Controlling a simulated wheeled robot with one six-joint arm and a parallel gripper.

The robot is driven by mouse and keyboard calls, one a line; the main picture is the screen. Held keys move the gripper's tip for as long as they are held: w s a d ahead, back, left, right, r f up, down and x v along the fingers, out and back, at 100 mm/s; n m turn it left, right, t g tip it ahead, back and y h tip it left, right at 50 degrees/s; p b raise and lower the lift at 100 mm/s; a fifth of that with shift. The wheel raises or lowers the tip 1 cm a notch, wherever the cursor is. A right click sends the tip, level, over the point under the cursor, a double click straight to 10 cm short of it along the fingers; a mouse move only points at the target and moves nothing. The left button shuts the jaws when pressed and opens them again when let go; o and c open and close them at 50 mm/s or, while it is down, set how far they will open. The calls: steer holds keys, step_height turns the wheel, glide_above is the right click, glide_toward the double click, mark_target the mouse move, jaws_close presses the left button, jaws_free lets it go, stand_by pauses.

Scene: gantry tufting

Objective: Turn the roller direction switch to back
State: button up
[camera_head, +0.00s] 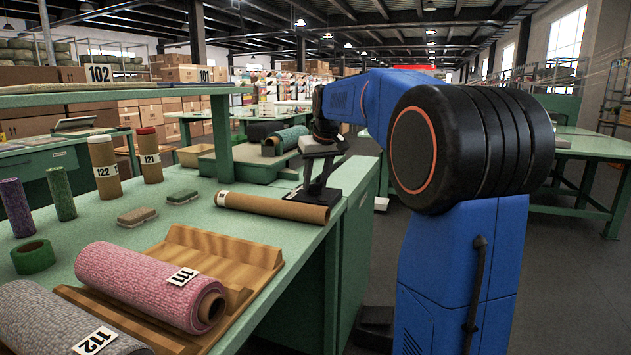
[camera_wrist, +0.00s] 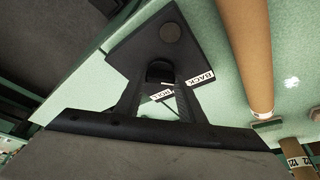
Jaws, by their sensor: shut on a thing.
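The roller direction switch is a dark plate (camera_wrist: 140,45) on the green bench, with a small dark knob (camera_wrist: 160,71) on it. A white label reading BACK (camera_wrist: 202,78) lies to the knob's right; a second label (camera_wrist: 163,96), hard to read, shows between my fingers. My gripper (camera_wrist: 158,82) is shut on the knob, one finger at each side. A round dark disc (camera_wrist: 170,32) sits on the plate beyond the knob. In the head view my gripper (camera_head: 317,184) reaches down onto the plate (camera_head: 308,201) at the bench's right edge. The knob's pointing direction is unclear.
A brown roll (camera_head: 272,207) lies just left of the switch plate and shows in the wrist view (camera_wrist: 248,50). Pink roll 111 (camera_head: 140,282) lies on a wooden cradle (camera_head: 228,250). Upright rolls 122 (camera_head: 104,165) and 121 (camera_head: 150,155) stand farther left. A tray (camera_head: 235,170) is behind.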

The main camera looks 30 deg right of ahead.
stand_by(0.3)
steer(key=o, duration=1)
steer(key=shift+o, duration=0.2)
steer(key=shift+r, duration=0.1)
steer(key=v, duration=1.7)
steer(key=shift+s, duration=0.15)
